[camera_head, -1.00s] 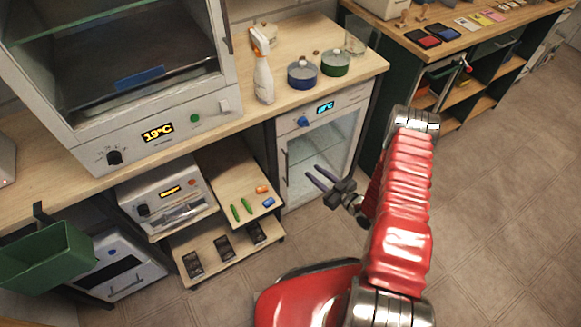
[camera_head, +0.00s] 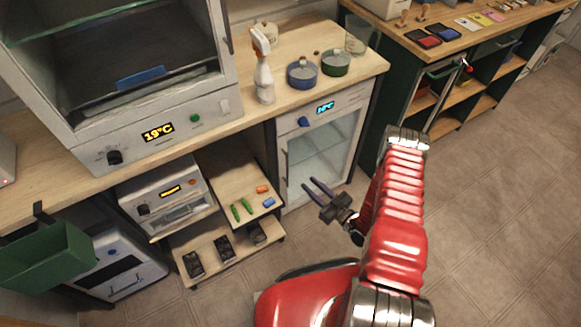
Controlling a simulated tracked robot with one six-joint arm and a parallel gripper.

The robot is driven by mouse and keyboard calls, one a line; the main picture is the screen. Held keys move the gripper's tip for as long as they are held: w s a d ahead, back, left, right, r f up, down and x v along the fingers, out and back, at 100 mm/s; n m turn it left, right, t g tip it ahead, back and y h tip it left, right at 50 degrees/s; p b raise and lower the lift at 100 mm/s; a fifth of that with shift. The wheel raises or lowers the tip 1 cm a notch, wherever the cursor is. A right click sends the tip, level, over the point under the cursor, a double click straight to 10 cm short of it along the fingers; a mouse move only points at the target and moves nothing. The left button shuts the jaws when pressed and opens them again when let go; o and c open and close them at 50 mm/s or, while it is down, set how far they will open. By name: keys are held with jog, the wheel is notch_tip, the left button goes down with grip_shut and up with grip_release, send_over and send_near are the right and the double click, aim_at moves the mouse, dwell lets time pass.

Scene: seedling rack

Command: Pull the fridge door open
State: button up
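The fridge (camera_head: 322,150) is a light grey cabinet under the wooden counter, with a glass door, a blue knob and a lit blue display. Its door looks closed. A dark vertical handle (camera_head: 285,168) runs along the door's left edge. My gripper (camera_head: 309,182) is in front of the lower part of the door, to the right of the handle and apart from it in the picture. Its two dark fingers are parallel with a gap between them and nothing held. How far the fingertips are from the glass is hard to tell.
Low wooden shelves (camera_head: 245,188) with small coloured items stand left of the fridge. A green cabinet (camera_head: 370,135) stands to its right. A spray bottle (camera_head: 264,75) and two pots are on the counter above. The tiled floor (camera_head: 480,220) at right is clear.

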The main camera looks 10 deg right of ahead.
jog(key=x, duration=1.2)
jog(key=shift+w+a, duration=0.1)
jog(key=shift+a, duration=0.05)
grip_shut()
dwell(0.4)
